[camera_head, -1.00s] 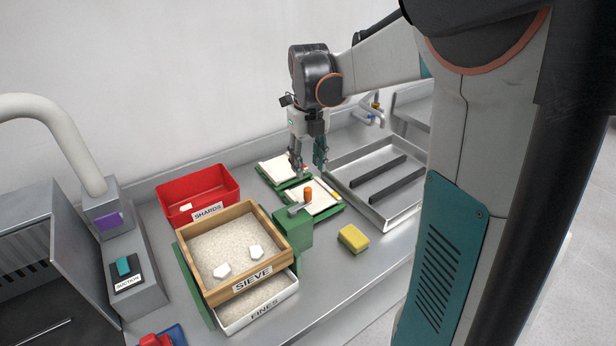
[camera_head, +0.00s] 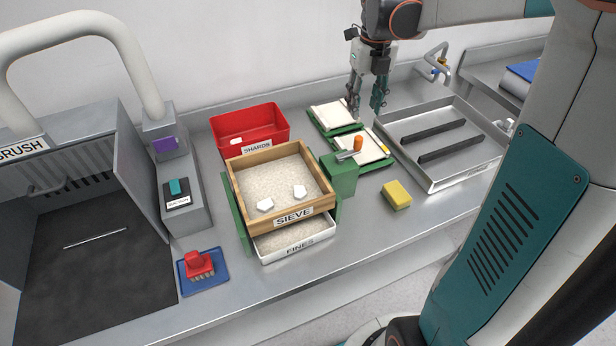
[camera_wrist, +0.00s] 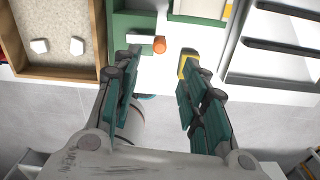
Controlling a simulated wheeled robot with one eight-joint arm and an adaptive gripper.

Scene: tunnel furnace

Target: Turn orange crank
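The orange crank knob (camera_head: 358,143) stands upright on a short grey crank arm (camera_head: 347,155) on top of the green housing (camera_head: 340,178), at the right side of the wooden sieve (camera_head: 277,180). In the wrist view the orange knob (camera_wrist: 159,45) shows above the middle, beyond the fingertips. My gripper (camera_head: 368,103) is open and empty. In the head view it hangs above the green trays behind the crank, apart from the knob. In the wrist view its fingers (camera_wrist: 160,72) are wide apart, with the knob between their lines.
Two white pieces lie in the sieve, above the white fines drawer (camera_head: 290,244). A red shards bin (camera_head: 250,130) stands behind. Green trays (camera_head: 368,166), a yellow sponge (camera_head: 397,195) and a metal tray (camera_head: 440,150) are to the right. A red brush (camera_head: 199,265) lies front left.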

